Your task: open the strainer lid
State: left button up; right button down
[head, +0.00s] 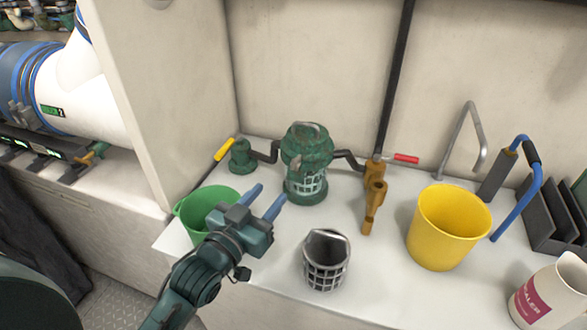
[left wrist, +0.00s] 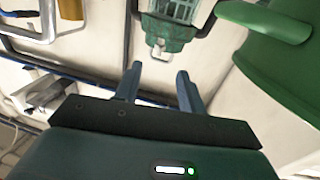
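The green strainer (head: 306,193) stands upright on the white bench, with a clear window showing a mesh basket inside. Its green lid (head: 307,143) sits on top, closed, with a grey handle across it. The lid also shows at the top of the left wrist view (left wrist: 168,34), its handle loop pointing towards my fingers. My left gripper (head: 268,197) is open and empty, in front of and left of the strainer, apart from it. It also shows in the left wrist view (left wrist: 160,72), fingers spread, nothing between them. My right gripper is not in view.
A green bucket (head: 190,212) stands beside my left gripper. A grey mesh basket (head: 325,270) stands at the bench's front, a yellow bucket (head: 447,232) to the right. Pipes with a yellow-handled valve (head: 224,149) and a red-handled valve (head: 405,158) flank the strainer.

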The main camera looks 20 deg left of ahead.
aim_at(291, 170)
pick_arm(q)
jog(key=x, duration=1.1)
jog(key=shift+c, duration=0.3)
grip_shut()
